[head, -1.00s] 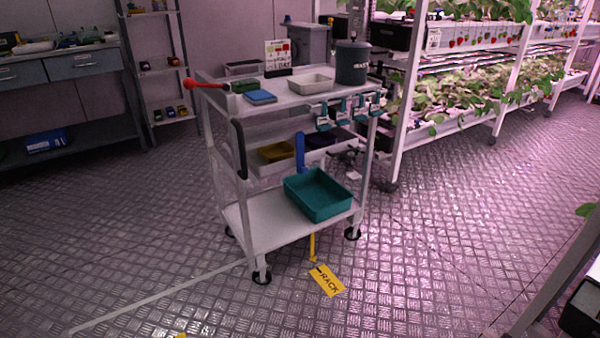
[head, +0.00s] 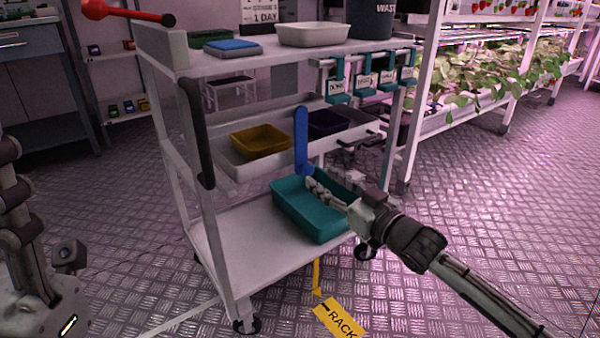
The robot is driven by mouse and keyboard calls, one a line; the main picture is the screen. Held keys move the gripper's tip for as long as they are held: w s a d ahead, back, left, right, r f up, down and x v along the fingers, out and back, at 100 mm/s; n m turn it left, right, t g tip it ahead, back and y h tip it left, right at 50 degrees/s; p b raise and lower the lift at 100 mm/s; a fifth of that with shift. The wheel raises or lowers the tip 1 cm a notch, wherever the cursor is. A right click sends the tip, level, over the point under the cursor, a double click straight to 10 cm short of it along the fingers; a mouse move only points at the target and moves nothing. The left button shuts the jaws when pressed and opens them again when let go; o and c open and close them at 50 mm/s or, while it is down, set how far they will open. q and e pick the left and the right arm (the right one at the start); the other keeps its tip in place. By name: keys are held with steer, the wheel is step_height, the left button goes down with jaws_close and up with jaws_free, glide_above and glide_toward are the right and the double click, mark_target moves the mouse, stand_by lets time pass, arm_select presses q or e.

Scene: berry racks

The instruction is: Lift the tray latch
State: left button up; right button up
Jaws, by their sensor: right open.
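A blue upright lever (head: 301,140) stands at the front of the trolley's middle shelf; it looks like the tray latch, but no label shows on it. A teal tray (head: 310,222) sits below it on the trolley's bottom shelf. My right gripper (head: 312,186) is open, reaching in from the right over the teal tray, just below the lower end of the blue lever. I cannot tell whether it touches the lever; nothing shows between its fingers. My left arm shows at the left edge, and its gripper is not in view.
The trolley (head: 225,248) has a black side handle (head: 196,132) and a red-knobbed lever (head: 128,14) at top left. Teal clips (head: 338,80) hang from its top rail. A yellow RACK tag (head: 340,320) hangs below. Plant racks (head: 462,112) stand at right; floor lies open between.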

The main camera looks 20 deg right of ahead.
mark_target(310, 170)
steer(key=b+x, duration=0.1)
steer(key=x, duration=0.5)
steer(key=shift+w, duration=0.35)
jaws_close()
steer(key=shift+a, duration=0.1)
